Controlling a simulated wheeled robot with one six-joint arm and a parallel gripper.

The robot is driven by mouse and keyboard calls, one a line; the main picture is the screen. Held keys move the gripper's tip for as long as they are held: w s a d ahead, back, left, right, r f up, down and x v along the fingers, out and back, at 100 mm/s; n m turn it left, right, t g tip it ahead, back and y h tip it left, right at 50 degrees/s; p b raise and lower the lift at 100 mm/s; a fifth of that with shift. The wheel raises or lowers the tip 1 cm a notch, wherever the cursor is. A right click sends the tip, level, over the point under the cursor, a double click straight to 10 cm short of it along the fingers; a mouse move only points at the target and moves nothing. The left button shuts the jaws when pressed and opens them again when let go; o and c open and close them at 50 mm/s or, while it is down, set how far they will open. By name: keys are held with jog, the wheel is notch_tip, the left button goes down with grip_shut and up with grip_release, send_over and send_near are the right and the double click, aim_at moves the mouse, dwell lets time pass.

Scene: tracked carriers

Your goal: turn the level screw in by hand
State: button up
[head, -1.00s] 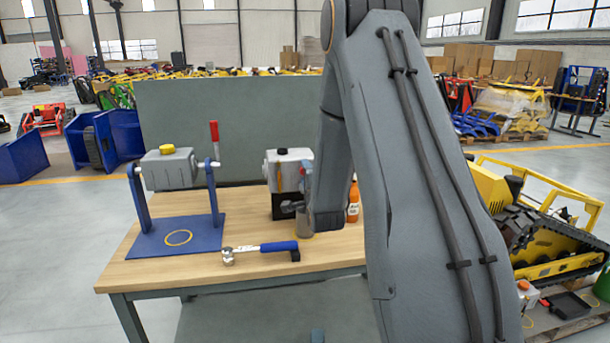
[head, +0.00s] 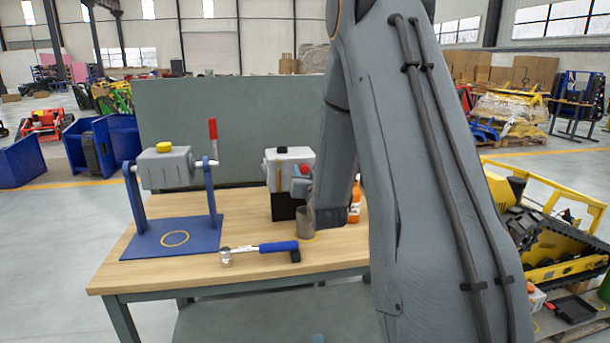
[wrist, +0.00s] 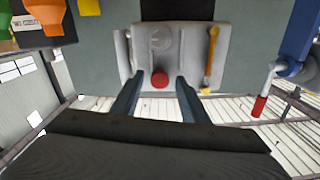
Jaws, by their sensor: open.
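A pale grey housing (head: 283,163) stands on a black block (head: 287,206) on the workbench. A red round screw head (wrist: 160,79), which I take for the level screw, sticks out of its face; it also shows in the head view (head: 304,169). A yellow-orange sight strip (wrist: 211,58) is to its right in the wrist view. My gripper (wrist: 160,86) is open, with one finger on each side of the red head. Gaps show between the fingers and the head. In the head view my gripper (head: 303,187) is partly hidden by my arm.
A grey-green panel (head: 225,115) stands behind.

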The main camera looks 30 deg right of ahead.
jog(key=shift+n, duration=1)
jog(key=c, duration=0.9)
jog(key=shift+o, duration=0.2)
jog(key=m, duration=0.3)
jog(key=shift+m+b, duration=0.35)
jog(key=shift+m, duration=0.05)
jog(key=m, duration=0.3)
jog(key=shift+m, duration=1.5)
